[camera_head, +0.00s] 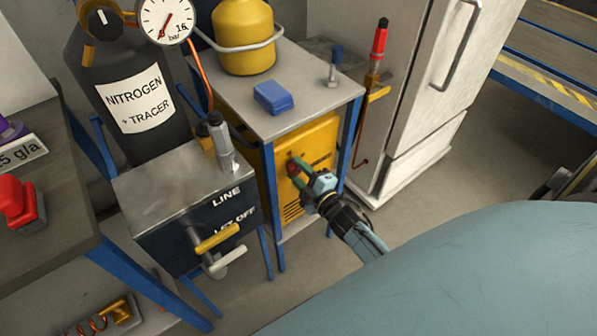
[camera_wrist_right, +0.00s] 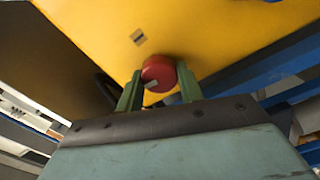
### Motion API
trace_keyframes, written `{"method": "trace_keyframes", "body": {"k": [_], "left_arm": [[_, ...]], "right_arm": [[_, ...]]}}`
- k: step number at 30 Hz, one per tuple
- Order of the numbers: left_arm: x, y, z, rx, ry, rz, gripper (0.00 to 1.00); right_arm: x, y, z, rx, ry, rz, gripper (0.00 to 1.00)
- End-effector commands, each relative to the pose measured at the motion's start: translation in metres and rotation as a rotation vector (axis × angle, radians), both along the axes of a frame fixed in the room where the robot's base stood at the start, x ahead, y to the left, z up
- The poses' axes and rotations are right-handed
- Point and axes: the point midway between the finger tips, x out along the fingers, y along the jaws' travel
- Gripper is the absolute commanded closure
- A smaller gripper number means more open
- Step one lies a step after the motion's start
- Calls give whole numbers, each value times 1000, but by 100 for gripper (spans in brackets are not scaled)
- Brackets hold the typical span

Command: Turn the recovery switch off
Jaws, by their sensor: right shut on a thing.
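The recovery switch appears as a red round knob (camera_wrist_right: 158,74) on the front of the yellow recovery machine (camera_head: 322,140). In the head view the red knob (camera_head: 292,169) is partly covered by my right gripper (camera_head: 297,170). In the wrist view my right gripper (camera_wrist_right: 158,90) has its two green fingers on either side of the knob, shut on it. A small pale mark shows on the knob's lower edge. My left gripper is not in view.
The yellow machine stands under a grey-topped table (camera_head: 310,112) with blue legs, carrying a yellow cylinder (camera_head: 243,38) and a blue block (camera_head: 272,97). Left stands a box with yellow and grey levers (camera_head: 217,238) and a nitrogen bottle (camera_head: 130,100). A white fridge (camera_head: 430,90) stands right.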

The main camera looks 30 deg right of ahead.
Motion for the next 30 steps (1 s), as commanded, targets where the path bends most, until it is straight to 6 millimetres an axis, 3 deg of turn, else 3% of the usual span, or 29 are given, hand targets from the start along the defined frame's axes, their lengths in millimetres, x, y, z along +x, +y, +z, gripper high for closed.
{"method": "trace_keyframes", "body": {"k": [9,25,26,30], "left_arm": [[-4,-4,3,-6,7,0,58],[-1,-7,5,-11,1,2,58],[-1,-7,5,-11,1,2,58],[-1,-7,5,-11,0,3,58]], "right_arm": [[0,0,-1,-112,-8,0,86],[0,0,-1,-134,-10,0,86],[0,0,-1,-134,-10,0,59],[0,0,-1,-132,-9,0,41]]}}
